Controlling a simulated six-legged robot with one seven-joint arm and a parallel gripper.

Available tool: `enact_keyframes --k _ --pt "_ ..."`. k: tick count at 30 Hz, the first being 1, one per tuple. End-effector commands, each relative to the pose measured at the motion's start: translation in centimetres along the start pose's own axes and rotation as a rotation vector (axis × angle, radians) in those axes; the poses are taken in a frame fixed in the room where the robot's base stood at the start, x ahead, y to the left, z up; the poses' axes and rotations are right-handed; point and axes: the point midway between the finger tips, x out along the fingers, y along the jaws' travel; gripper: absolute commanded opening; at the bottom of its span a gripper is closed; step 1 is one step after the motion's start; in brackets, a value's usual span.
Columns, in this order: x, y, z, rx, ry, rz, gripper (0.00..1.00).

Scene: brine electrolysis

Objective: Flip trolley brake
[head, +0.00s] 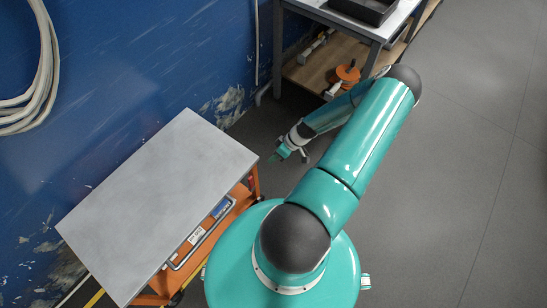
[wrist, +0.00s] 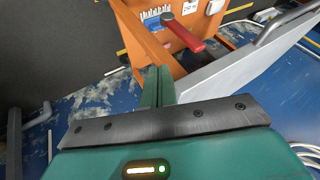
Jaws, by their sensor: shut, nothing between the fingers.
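The trolley has a flat grey top (head: 160,200) and an orange frame, and stands against the blue wall in the head view. In the wrist view its orange panel (wrist: 160,62) shows at the top. A red lever (wrist: 185,35) with a grey pivot end lies across the orange part; it looks like the brake. My gripper (head: 277,157) is just off the trolley's far right corner in the head view. In the wrist view my gripper (wrist: 158,72) has its green fingers together and empty, below the lever and apart from it in the picture.
A workbench (head: 325,12) with a dark tray (head: 372,8) stands at the top. Its lower shelf (head: 318,70) holds an orange item (head: 348,73). A hose coil (head: 40,90) hangs on the wall. The grey floor (head: 470,150) at right is clear.

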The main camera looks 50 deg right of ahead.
Motion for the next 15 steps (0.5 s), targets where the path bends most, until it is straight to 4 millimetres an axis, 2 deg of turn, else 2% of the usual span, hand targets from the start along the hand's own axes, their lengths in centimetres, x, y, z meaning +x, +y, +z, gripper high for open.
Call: enact_keyframes --k 1,9,15 --pt "1.2 -0.1 0.0 -0.001 -0.001 -0.005 0.00" --pt "6.7 -0.1 -0.1 -0.001 -0.002 -0.005 0.00" --pt "7.9 -2.7 -0.1 -0.002 -0.002 -0.003 0.00"
